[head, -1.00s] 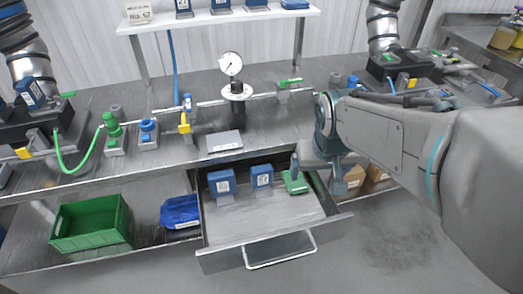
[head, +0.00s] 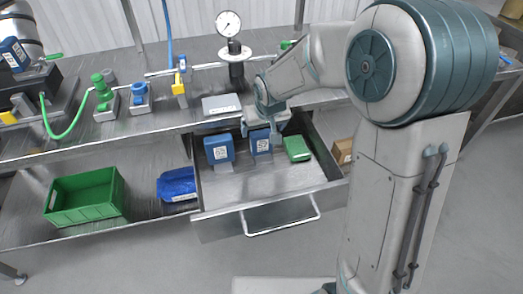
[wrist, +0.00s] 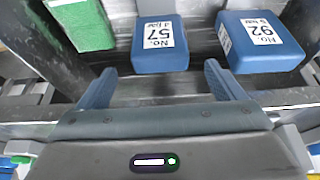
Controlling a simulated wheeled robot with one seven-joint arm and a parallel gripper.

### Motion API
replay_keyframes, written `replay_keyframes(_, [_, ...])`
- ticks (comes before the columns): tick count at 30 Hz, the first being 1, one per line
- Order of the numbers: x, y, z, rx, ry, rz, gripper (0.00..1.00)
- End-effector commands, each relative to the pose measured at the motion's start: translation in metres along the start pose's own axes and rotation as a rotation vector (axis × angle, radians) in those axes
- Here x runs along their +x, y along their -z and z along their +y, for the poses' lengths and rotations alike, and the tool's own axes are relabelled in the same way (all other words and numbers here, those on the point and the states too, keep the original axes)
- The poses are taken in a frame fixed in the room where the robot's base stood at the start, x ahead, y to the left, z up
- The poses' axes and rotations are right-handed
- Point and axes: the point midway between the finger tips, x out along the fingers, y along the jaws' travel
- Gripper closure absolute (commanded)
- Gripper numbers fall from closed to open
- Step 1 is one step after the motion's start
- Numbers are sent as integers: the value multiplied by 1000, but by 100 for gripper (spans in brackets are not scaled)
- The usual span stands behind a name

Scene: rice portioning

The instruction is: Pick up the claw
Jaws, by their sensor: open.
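I cannot make out anything that is surely a claw. An open drawer holds a blue block labelled 57 (head: 260,141), a blue block labelled 92 (head: 219,149) and a green block (head: 297,148). My gripper (wrist: 161,88) is open and empty, its two blue fingers apart. In the wrist view, block 57 (wrist: 160,47) lies just ahead, roughly between the fingers, with a gap. Block 92 (wrist: 260,40) is to its right and the green block (wrist: 82,22) to its left. In the head view my gripper (head: 264,124) hangs over the drawer's back edge and partly hides block 57.
The drawer (head: 262,196) has a free front floor. A green crate (head: 87,198) and a blue bin (head: 177,184) stand on the shelf at left. On the bench above are a grey plate (head: 221,104), a pipe with valves and a gauge (head: 229,24).

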Motion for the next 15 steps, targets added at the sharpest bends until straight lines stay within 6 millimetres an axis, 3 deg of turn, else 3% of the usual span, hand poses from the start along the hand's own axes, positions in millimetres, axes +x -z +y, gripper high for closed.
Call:
replay_keyframes(7, [18,-1,0,-2,0,-1,11])
replay_keyframes(15, [57,-5,-1,-1,0,-2,11])
